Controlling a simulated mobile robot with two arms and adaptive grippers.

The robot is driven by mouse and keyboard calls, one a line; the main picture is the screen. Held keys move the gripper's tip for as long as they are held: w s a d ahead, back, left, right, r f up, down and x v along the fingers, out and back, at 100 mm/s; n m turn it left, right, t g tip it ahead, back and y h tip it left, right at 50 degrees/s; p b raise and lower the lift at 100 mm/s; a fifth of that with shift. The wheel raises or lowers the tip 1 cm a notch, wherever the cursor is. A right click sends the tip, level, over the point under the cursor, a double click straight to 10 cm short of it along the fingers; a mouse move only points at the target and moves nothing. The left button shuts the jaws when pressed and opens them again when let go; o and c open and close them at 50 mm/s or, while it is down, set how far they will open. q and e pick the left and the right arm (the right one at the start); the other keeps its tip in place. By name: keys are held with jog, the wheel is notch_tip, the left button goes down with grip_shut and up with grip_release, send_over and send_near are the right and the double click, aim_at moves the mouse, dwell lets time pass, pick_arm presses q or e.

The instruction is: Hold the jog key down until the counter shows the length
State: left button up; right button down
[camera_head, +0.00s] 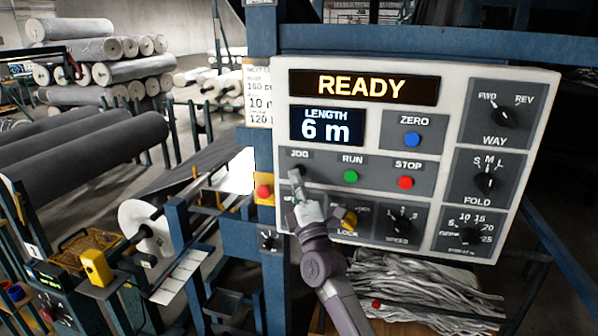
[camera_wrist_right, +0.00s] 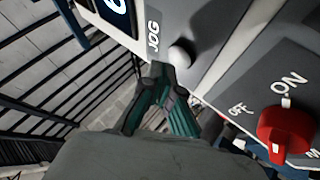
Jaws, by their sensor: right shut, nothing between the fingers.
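The jog key (camera_head: 300,169) is a small round button under the word JOG on the white control panel (camera_head: 545,100). In the right wrist view the key (camera_wrist_right: 182,54) is a pale grey knob just beyond my fingertips. My right gripper (camera_head: 296,181) is shut and empty, its tips at the key's lower edge; it also shows in the wrist view (camera_wrist_right: 160,72). I cannot tell whether the tips touch the key. The length counter (camera_head: 326,126) reads 6 m. The display above it (camera_head: 362,86) reads READY. My left gripper is not in view.
Beside JOG are the green RUN button (camera_head: 351,177) and red STOP button (camera_head: 405,182); blue ZERO (camera_head: 412,139) is above. A partly covered note card (camera_head: 258,95) hangs left of the panel. A red button on a yellow box (camera_head: 264,192) sits close left of my gripper.

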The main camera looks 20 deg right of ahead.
dwell(0.4)
jog(key=shift+w+d, duration=0.25)
jog(key=shift+w, duration=0.1)
jog(key=shift+w+d+b, duration=0.25)
jog(key=shift+w+b, duration=0.05)
jog(key=shift+w, duration=0.05)
dwell(0.7)
dwell(2.3)
jog(key=shift+s+a+p, duration=0.5)
jog(key=shift+s+p, duration=0.25)
